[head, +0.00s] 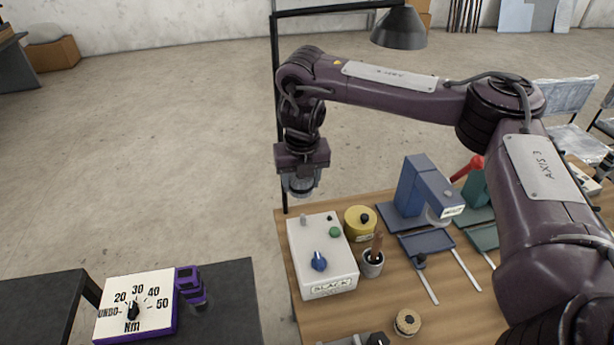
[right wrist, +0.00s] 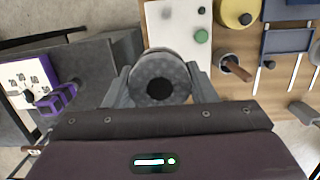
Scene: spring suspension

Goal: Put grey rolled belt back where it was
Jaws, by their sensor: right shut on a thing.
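My right gripper (head: 301,188) is shut on the grey rolled belt (right wrist: 158,78), a round grey roll with a dark centre. In the right wrist view the roll sits between the two fingers. In the head view it shows only as a small grey shape under the gripper (head: 300,183), partly hidden by the fingers. The gripper points down and holds the roll in the air, near the far left corner of the wooden table (head: 287,240) and behind the white box labelled SLACK (head: 325,262). My left gripper is not in view.
On the wooden table stand a yellow roll (head: 360,232), a cup with a brown handle (head: 372,265), a blue press-like device (head: 418,187) and a beige roll (head: 407,322). A dial box (head: 120,300) and a purple item (head: 190,285) are on the dark table. A lamp (head: 398,28) hangs above.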

